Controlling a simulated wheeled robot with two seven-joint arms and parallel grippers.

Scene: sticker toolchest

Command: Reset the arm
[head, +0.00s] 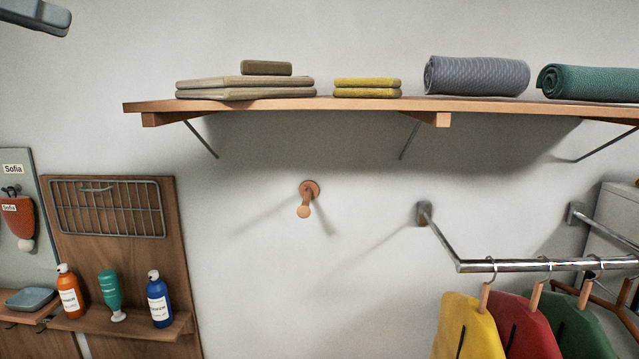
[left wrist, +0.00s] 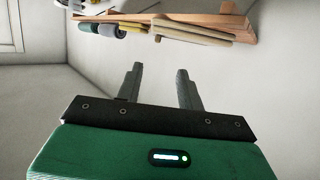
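My left gripper (left wrist: 158,82) shows in the left wrist view with its two grey fingers apart and nothing between them. In the head view a grey part of the left gripper (head: 45,17) shows at the top left corner, up in front of the bare wall and left of the shelf. It touches nothing there. The left wrist view shows the shelf from a turned angle beyond the fingers. My right gripper is in neither view.
A wooden shelf (head: 360,104) holds folded towels (head: 245,88), yellow cloths (head: 367,88) and rolled mats (head: 476,76). Below are a wall peg (head: 304,210), a metal rail (head: 540,265) with hung garments (head: 468,330), and a bottle ledge (head: 125,325). The wall between is clear.

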